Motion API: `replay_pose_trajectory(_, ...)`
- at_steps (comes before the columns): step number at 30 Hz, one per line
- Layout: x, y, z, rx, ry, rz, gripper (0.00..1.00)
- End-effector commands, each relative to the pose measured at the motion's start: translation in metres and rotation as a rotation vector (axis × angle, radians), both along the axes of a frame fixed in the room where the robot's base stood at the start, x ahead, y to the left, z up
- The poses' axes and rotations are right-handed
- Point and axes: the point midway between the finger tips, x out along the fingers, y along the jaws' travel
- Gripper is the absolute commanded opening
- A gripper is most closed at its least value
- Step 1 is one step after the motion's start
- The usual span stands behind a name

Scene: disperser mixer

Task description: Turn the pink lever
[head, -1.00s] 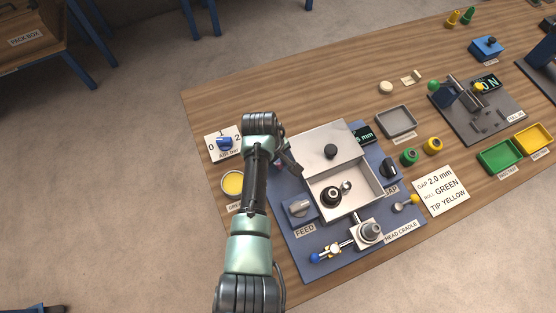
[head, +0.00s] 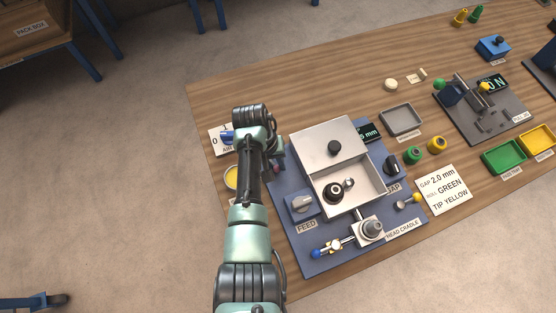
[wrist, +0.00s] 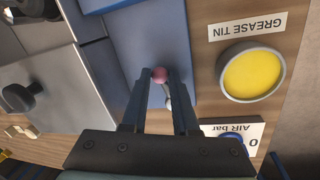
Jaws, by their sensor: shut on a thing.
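The pink lever (wrist: 160,74) shows in the wrist view as a round pink knob with a pale metal stem below it, at the blue base plate (wrist: 150,35). My gripper (wrist: 160,78) is shut on the knob, with a dark finger on each side of it. In the head view a bit of pink knob (head: 280,169) shows just right of my wrist, at the left edge of the blue plate (head: 290,240). My arm hides most of the lever and the fingers there.
The metal box with its lid (head: 325,145) stands just right of my gripper. The FEED knob (head: 300,203) is in front. The yellow grease tin (wrist: 253,74) and the AIR bar dial (wrist: 232,140) lie close on the other side.

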Motion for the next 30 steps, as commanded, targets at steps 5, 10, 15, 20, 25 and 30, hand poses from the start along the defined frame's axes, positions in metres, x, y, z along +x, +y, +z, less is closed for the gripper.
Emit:
replay_pose_trajectory(5, 0.0017, 0.0034, 0.0023, 0.000, -0.013, -0.127, 0.00)
replay_pose_trajectory(10, 0.0002, 0.0062, 0.0026, -0.002, -0.013, -0.214, 0.00)
replay_pose_trajectory(15, 0.0001, 0.0079, 0.0033, -0.002, -0.015, -0.266, 0.00)
replay_pose_trajectory(20, 0.0001, 0.0087, 0.0036, -0.002, -0.016, -0.286, 0.00)
replay_pose_trajectory(25, 0.0000, 0.0089, 0.0040, -0.002, -0.016, -0.291, 0.00)
replay_pose_trajectory(30, 0.0002, 0.0090, 0.0042, -0.001, -0.016, -0.290, 0.00)
